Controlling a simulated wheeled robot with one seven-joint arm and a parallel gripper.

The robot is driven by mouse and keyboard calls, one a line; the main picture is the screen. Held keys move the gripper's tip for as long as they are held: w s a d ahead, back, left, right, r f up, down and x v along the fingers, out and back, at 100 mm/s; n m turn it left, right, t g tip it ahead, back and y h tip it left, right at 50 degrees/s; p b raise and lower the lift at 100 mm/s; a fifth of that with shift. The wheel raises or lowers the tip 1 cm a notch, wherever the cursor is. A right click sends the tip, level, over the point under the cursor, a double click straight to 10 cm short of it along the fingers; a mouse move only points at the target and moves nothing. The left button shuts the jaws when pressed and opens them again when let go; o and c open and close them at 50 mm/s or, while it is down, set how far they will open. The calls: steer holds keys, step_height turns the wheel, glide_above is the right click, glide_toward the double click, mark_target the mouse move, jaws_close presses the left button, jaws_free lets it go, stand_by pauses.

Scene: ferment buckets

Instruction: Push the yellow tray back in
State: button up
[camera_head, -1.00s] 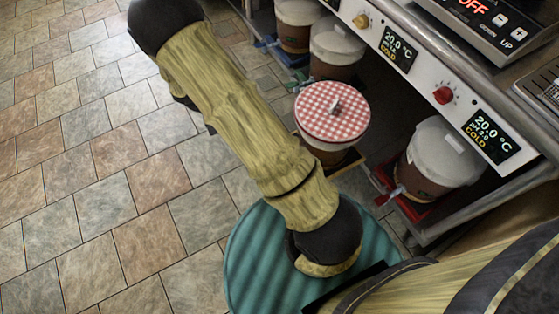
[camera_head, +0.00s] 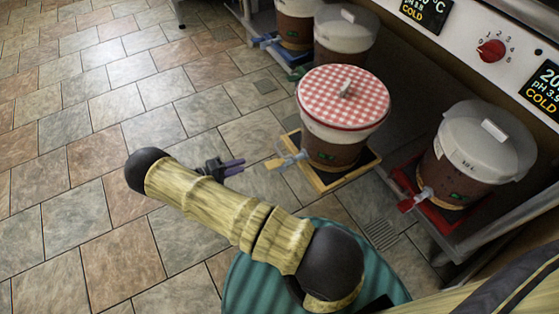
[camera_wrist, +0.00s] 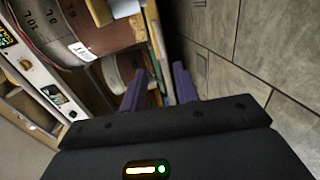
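The yellow tray (camera_head: 349,176) juts out past the line of the other trays into the aisle. On it stands a brown bucket (camera_head: 335,152) with a red-and-white checkered cover (camera_head: 343,97) and a pale blue tap (camera_head: 291,160) at its front. A yellow handle (camera_head: 274,163) sticks out on the tray's aisle side. My gripper (camera_head: 238,166) is left of the handle, low over the floor, apart from the tray and with its fingers pointing towards it. In the wrist view my gripper (camera_wrist: 160,86) shows its purple fingers spread with nothing between them.
A white-lidded bucket (camera_head: 478,155) stands on a red tray (camera_head: 440,212) to the right. Other buckets (camera_head: 344,42) stand under the counter farther back, near blue trays. A metal counter leg bounds the right. Tiled floor to the left is clear.

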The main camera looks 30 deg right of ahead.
mark_target(279, 152)
stand_by(0.3)
steer(key=b+x, duration=0.6)
steer(key=x, duration=1.1)
steer(key=shift+d+b, duration=0.2)
steer(key=shift+b, duration=0.1)
jaws_close()
